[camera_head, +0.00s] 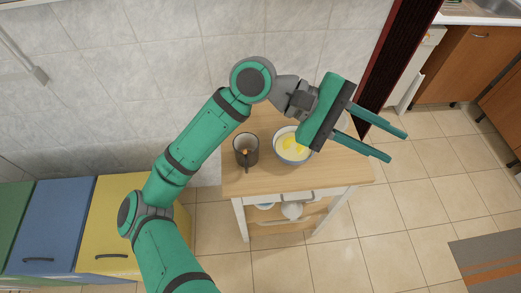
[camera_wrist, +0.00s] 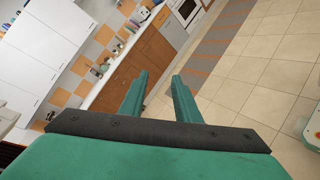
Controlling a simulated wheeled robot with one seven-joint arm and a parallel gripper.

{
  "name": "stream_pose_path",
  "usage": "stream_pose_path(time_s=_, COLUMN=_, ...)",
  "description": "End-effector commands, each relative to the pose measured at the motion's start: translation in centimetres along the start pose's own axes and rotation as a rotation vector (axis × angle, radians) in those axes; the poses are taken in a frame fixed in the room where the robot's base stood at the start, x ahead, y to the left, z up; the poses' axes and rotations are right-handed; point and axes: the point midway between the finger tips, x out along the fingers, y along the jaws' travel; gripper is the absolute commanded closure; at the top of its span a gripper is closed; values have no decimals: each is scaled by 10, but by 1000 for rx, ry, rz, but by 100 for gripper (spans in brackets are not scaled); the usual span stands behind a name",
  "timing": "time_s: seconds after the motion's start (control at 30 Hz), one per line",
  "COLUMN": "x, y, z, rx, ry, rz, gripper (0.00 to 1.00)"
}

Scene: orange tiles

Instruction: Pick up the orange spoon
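My gripper (camera_head: 397,147) is open and empty, its two fingers spread and pointing right, past the right side of the small wooden table. In the wrist view its fingers (camera_wrist: 160,77) stand apart with only floor and distant kitchen between them. I cannot clearly make out an orange spoon. A small orange-brown bit (camera_head: 246,151) shows inside a dark mug (camera_head: 252,161) on the table, but it is too small to identify. A white bowl (camera_head: 293,158) with yellow contents sits right of the mug, partly hidden by my gripper.
The wooden table (camera_head: 338,172) has bare top at its front and right. Its lower shelf holds white dishes (camera_head: 292,211). Green, blue and yellow cabinets (camera_head: 55,225) stand at left, a tiled wall behind. Open tiled floor (camera_head: 400,220) lies right.

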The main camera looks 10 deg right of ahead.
Motion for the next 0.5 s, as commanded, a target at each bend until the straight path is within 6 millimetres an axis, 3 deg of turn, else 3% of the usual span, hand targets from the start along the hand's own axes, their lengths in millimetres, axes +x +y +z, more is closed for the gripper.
stream_pose_path(time_s=0.27, x=-49, y=-49, z=-63, rx=145, ry=310, rz=-357, gripper=70)
stream_pose_path(time_s=0.5, x=-130, y=-92, z=-102, rx=206, ry=523, rz=-701, gripper=70)
